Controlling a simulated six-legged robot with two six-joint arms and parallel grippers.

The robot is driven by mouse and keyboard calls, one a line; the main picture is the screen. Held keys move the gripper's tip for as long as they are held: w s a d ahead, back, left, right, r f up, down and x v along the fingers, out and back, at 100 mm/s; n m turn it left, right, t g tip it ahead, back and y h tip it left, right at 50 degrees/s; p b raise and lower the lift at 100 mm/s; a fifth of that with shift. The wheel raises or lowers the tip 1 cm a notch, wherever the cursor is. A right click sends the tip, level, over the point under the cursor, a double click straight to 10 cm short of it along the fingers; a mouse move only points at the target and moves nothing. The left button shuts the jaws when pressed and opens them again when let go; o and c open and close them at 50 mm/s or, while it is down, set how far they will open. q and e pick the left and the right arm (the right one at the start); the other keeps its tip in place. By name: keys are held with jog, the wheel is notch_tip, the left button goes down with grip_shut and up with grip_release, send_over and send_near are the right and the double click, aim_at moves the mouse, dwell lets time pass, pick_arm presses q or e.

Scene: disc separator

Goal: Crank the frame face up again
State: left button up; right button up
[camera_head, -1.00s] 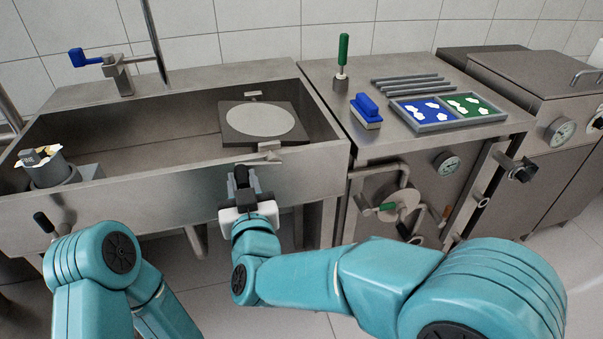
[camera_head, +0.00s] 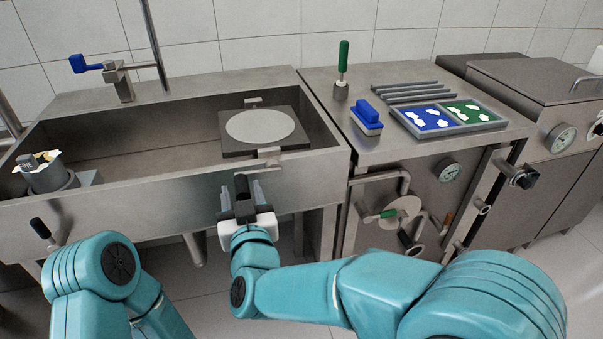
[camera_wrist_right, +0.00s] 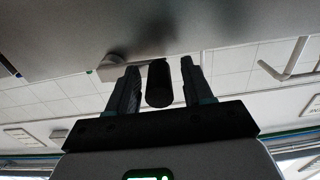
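The frame (camera_head: 230,148) is a dark square plate with a pale round disc (camera_head: 260,126) facing up, lying about level at the sink's right end. Small metal pivots show at its back and front edges. The black crank handle (camera_head: 241,183) stands upright in front of the sink's front wall. My right gripper (camera_head: 242,190) is open, with one finger on each side of the handle. In the right wrist view the handle (camera_wrist_right: 159,84) stands between the parted fingers (camera_wrist_right: 158,88), with gaps beside it. My left gripper is out of view; only its arm shows at lower left.
The steel sink (camera_head: 130,205) has a blue-handled tap (camera_head: 85,64) at the back and a cup (camera_head: 42,172) at left. The right bench holds a green-handled tool (camera_head: 342,65), a blue brush (camera_head: 367,115), several grey bars and a two-part tray (camera_head: 448,127). A black lever (camera_head: 40,228) is at front left.

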jog(key=o, duration=0.8)
jog(key=shift+r, duration=0.15)
jog(key=shift+w, duration=0.1)
jog(key=shift+b+v, duration=0.95)
jog(key=shift+v, duration=3.15)
jog(key=shift+r, duration=0.15)
